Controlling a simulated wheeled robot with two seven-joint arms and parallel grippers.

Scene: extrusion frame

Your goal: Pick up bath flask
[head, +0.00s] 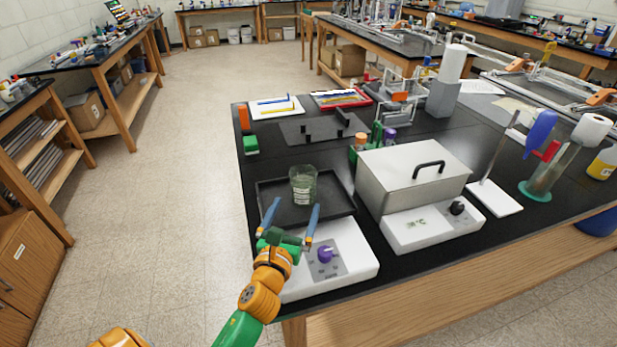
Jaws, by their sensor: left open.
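A clear glass vessel with a white label, which looks like the bath flask (303,187), stands upright on the black tray top (337,194) of a white device with a purple knob. My left gripper (296,205) is open, with its two blue fingers pointing toward the glass from the near side. The fingertips appear just short of it, one to each side in the picture; I cannot tell the exact gap. Nothing shows between the fingers. My right gripper is not in view.
A steel water bath (412,175) with a black lid handle stands close to the right of the tray. Orange- and purple-capped bottles stand behind it. Open floor (180,200) lies left of the bench.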

